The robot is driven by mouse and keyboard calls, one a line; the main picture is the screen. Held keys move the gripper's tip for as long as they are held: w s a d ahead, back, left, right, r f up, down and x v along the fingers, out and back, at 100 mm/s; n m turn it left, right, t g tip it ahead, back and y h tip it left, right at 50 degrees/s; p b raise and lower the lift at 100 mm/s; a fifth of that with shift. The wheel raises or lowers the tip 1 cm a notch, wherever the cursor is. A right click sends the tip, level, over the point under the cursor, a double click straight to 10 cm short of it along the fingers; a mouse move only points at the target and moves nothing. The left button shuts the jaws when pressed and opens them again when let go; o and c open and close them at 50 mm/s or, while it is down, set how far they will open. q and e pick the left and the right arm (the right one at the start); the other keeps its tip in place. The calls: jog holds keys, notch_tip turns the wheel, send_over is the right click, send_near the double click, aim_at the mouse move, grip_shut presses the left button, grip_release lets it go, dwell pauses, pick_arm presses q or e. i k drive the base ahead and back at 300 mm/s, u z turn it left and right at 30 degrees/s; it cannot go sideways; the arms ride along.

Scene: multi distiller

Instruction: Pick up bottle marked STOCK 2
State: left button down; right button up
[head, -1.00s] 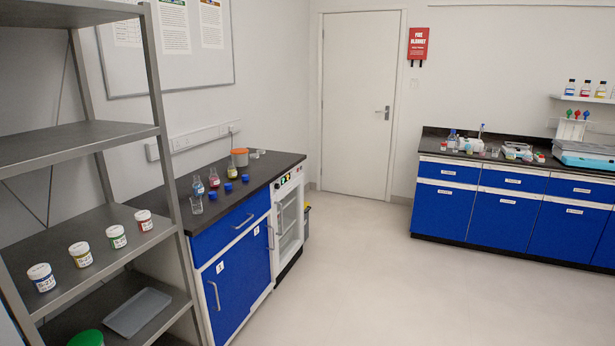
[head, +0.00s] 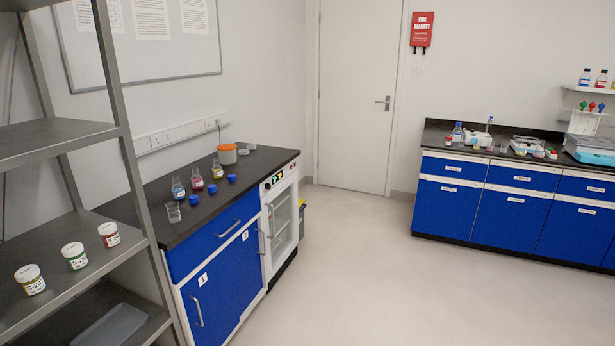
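No bottle with a readable STOCK 2 label shows in the head view. Several capped bottles stand on the wall shelf (head: 585,89) at the far right, one with blue contents (head: 585,78) and one with red contents (head: 601,79); their labels are too small to read. A blue-labelled bottle (head: 457,133) stands on the far right bench (head: 437,138). On the left bench (head: 150,226) stand flasks with blue (head: 178,190), red (head: 197,180) and yellow (head: 217,171) contents. Neither of my grippers is in view.
A metal rack (head: 60,262) with labelled jars (head: 74,256) stands close on the left. The left bench's front and the blue cabinets (head: 447,207) on the right border open floor (head: 370,280). A closed door (head: 354,100) is at the back.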

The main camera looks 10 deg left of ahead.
aim_at(197, 183)
jog(key=i, duration=2)
